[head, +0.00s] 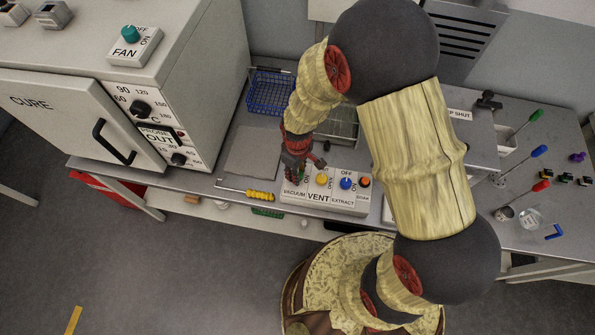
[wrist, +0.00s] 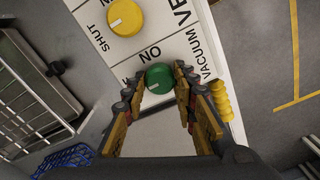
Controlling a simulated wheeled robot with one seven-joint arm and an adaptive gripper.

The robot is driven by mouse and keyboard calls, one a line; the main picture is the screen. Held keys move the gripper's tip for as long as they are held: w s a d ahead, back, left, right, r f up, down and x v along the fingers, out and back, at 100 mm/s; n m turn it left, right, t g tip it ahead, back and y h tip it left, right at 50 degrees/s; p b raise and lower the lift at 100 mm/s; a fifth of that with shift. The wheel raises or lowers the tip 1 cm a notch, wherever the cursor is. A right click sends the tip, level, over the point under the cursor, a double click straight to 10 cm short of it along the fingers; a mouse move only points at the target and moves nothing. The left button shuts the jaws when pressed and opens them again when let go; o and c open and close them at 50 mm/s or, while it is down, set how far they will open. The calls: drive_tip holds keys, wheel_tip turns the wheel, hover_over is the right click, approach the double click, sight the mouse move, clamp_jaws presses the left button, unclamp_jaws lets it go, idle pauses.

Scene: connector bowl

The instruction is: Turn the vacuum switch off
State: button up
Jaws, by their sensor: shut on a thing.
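The vacuum switch is a round green knob (wrist: 159,77) on a white panel (wrist: 140,42), next to the word VACUUM and an ON label in the wrist view. A small pale mark shows on the knob's lower left part. My gripper (wrist: 155,86) has a finger on each side of the knob and is shut on it. In the head view my gripper (head: 296,168) reaches down over the left end of the panel (head: 318,197), and hides the green knob there.
A yellow knob (head: 322,179) and a blue knob (head: 346,183) sit close to the right on the panel. A yellow-handled tool (head: 260,196) lies to its left. A blue wire basket (head: 270,92) stands behind. The cure oven (head: 80,118) stands at the left.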

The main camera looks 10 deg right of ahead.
drive_tip(key=o, duration=1.2)
drive_tip(key=shift+c, duration=0.2)
drive_tip(key=shift+r, duration=0.1)
wheel_tip(320, 180, up, 12)
idle(0.3)
